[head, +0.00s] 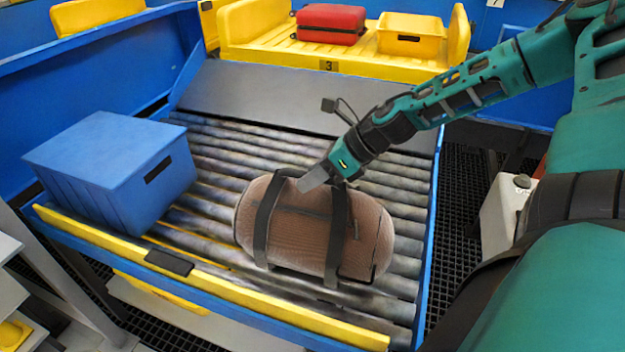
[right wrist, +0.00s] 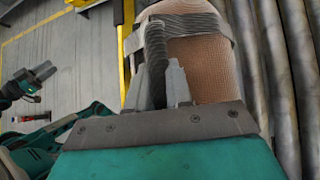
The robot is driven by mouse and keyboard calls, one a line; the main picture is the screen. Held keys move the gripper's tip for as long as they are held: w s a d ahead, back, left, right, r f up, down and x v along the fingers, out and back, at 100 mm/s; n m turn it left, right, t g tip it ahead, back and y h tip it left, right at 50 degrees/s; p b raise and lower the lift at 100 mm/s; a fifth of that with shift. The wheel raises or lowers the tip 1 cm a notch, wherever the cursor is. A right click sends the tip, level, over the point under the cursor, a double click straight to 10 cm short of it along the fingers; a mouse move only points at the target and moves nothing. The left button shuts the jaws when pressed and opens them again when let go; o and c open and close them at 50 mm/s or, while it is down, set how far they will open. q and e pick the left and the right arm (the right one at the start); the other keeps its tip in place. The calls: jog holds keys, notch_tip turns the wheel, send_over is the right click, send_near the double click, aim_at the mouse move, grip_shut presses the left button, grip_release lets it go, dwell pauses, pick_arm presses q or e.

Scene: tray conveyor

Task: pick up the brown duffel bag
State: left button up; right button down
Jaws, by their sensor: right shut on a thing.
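The brown duffel bag (head: 300,222) with dark straps lies on the roller conveyor (head: 215,165) in the head view. My right gripper (head: 312,182) is at the top of the bag, shut on its dark strap. In the right wrist view, the two grey fingers (right wrist: 165,85) close around the strap, and the bag's brown mesh side (right wrist: 200,68) is right behind them. In the head view I cannot tell whether the bag is lifted off the rollers. My left gripper (right wrist: 38,78) shows at the left of the right wrist view, apart from the bag, with its fingers spread.
A blue bin (head: 115,165) stands on the rollers left of the bag. A yellow rail (head: 210,280) edges the conveyor's front. Behind a grey ramp (head: 270,95), a yellow tray (head: 345,62) holds a red suitcase (head: 330,22) and a yellow box (head: 411,35). Some rollers between bin and bag are clear.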

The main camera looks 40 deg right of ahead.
jog(key=shift+w+r, duration=0.15)
jog(key=shift+r+p, duration=0.3)
jog(key=shift+r, duration=0.2)
notch_tip(320, 180, up, 19)
jog(key=p, duration=0.4)
